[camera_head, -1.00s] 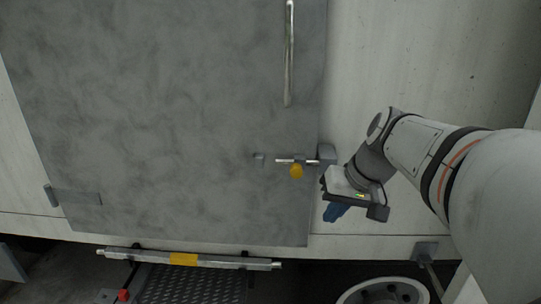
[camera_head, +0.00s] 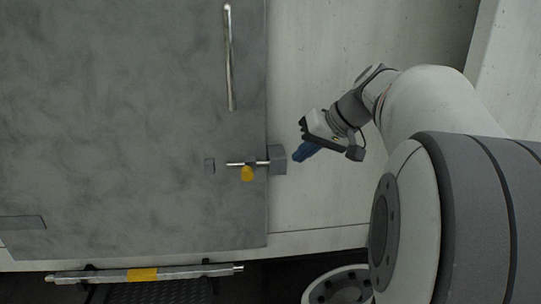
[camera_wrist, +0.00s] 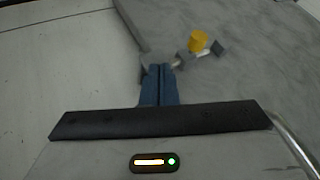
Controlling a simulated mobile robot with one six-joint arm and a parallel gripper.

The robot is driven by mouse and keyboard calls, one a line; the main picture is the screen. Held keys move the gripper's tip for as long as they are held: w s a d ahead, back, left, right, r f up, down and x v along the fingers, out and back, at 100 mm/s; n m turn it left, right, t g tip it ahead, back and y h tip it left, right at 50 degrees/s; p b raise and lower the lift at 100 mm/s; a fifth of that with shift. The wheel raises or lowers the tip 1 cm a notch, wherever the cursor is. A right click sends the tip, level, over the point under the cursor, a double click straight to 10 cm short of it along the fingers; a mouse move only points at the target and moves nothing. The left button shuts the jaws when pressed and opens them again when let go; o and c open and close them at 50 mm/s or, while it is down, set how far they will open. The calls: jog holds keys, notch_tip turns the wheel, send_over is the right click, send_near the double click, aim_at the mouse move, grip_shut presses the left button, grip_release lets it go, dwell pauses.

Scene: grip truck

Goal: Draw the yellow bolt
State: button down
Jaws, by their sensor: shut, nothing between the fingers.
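The yellow bolt knob (camera_head: 247,173) hangs from a short metal bolt rod (camera_head: 240,163) at the right edge of the grey door. The rod's right end meets a grey block (camera_head: 278,160) on the white wall. My gripper (camera_head: 299,157) is to the right of the block, apart from the knob, with its blue fingers pointing down and left. In the wrist view the blue fingers (camera_wrist: 159,84) are together with nothing between them. The yellow knob (camera_wrist: 198,41) shows beyond them, up and to the right.
The grey door (camera_head: 120,120) fills the left, with a vertical metal handle (camera_head: 229,58) above the bolt. A small grey bracket (camera_head: 209,165) sits left of the rod. A bar with a yellow band (camera_head: 142,274) and a wheel (camera_head: 340,288) are below.

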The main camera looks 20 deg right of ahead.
aim_at(280, 172)
jog(key=x, duration=0.8)
jog(key=shift+w+a+f+p, duration=0.2)
jog(key=shift+f+p, duration=0.1)
jog(key=shift+p, duration=0.05)
jog(key=shift+w+a+r+p, duration=0.1)
jog(key=shift+a+r+p, duration=0.1)
jog(key=shift+a, duration=0.4)
jog(key=shift+w+a+r+p, duration=0.1)
jog(key=shift+a+r+p, duration=0.1)
jog(key=shift+a, duration=0.4)
jog(key=shift+w+a+r+p, duration=0.1)
jog(key=shift+a+p, duration=0.1)
jog(key=shift+a, duration=0.45)
